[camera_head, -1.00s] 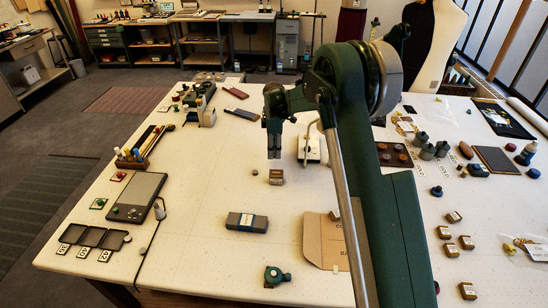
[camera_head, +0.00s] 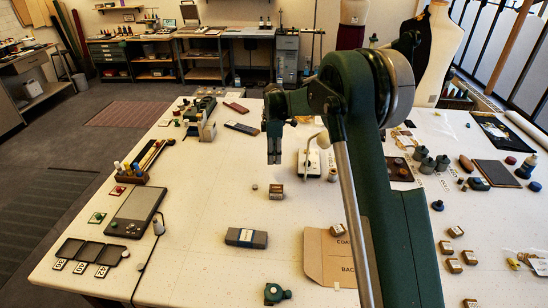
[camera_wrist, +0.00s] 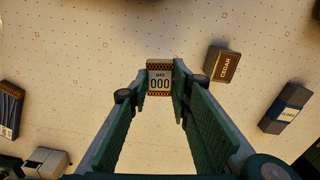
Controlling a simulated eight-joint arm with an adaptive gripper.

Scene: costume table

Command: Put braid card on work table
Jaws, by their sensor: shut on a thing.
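A small upright card (camera_wrist: 160,78) with brown patterned bands and a pale label reading 000 is between my fingertips in the wrist view. I take it for the braid card. My gripper (camera_wrist: 159,85) is shut on it; the gripper (camera_head: 274,161) also shows in the head view, pointing down over the table. I cannot make out the card in the head view. The pale, dotted work table (camera_head: 200,200) spreads below the gripper.
A small brown CEDAR box (camera_head: 276,191) stands just below the gripper in the head view. A black tablet (camera_head: 135,212) lies left. Bare table lies between.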

